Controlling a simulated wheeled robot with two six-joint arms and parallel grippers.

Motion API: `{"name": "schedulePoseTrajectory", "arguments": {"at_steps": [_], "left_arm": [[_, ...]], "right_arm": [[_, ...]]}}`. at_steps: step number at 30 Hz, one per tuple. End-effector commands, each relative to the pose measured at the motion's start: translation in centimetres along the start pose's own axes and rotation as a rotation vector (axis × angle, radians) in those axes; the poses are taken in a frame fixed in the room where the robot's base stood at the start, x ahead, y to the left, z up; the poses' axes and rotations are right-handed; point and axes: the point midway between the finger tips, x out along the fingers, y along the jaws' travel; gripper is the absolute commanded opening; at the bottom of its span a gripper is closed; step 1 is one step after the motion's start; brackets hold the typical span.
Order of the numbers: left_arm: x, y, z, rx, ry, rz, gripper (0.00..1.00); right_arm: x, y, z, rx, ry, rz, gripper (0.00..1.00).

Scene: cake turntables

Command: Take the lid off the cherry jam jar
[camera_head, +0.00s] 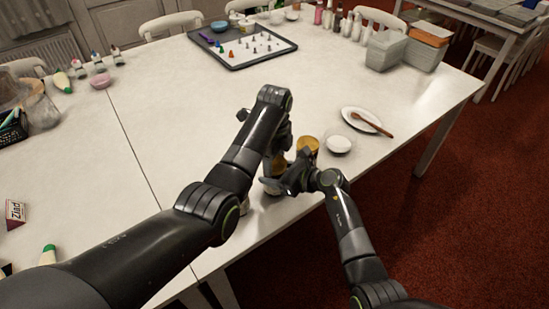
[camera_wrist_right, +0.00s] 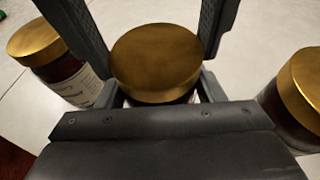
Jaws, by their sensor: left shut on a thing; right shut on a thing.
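A jam jar with a gold lid (camera_wrist_right: 155,62) stands in the middle of the right wrist view. My left gripper (camera_head: 279,160) comes down from above, and its two fingers sit on either side of this lid. The lid is on or directly over the jar; I cannot see a gap. My right gripper (camera_head: 284,181) comes in low from the side and is shut on the jar's body, which is mostly hidden under the lid. The label of this jar does not show, so I cannot read its flavour. The left arm hides much of this spot in the head view.
Two more gold-lidded jars stand close by, one at the left (camera_wrist_right: 60,65) and one at the right (camera_wrist_right: 295,100) of the right wrist view. A small white bowl (camera_head: 339,144) and a plate with a wooden spoon (camera_head: 372,121) lie right of the jars. The table's middle is clear.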

Motion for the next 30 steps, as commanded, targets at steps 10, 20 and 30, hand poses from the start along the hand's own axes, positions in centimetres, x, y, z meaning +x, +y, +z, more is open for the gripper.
{"name": "schedulePoseTrajectory", "arguments": {"at_steps": [10, 20, 30], "left_arm": [[-0.03, 0.04, -0.05, -0.535, 0.0, 0.002, 0.34], [-0.04, 0.03, -0.08, -0.776, 0.0, 0.003, 0.34], [-0.04, 0.03, -0.09, -0.775, 0.001, 0.003, 0.73]], "right_arm": [[-0.02, -0.08, -0.01, 0.0, 0.0, -0.002, 0.0], [-0.02, -0.08, -0.01, 0.0, 0.0, -0.002, 0.0], [-0.02, -0.08, -0.01, 0.0, 0.001, -0.002, 0.0]]}}
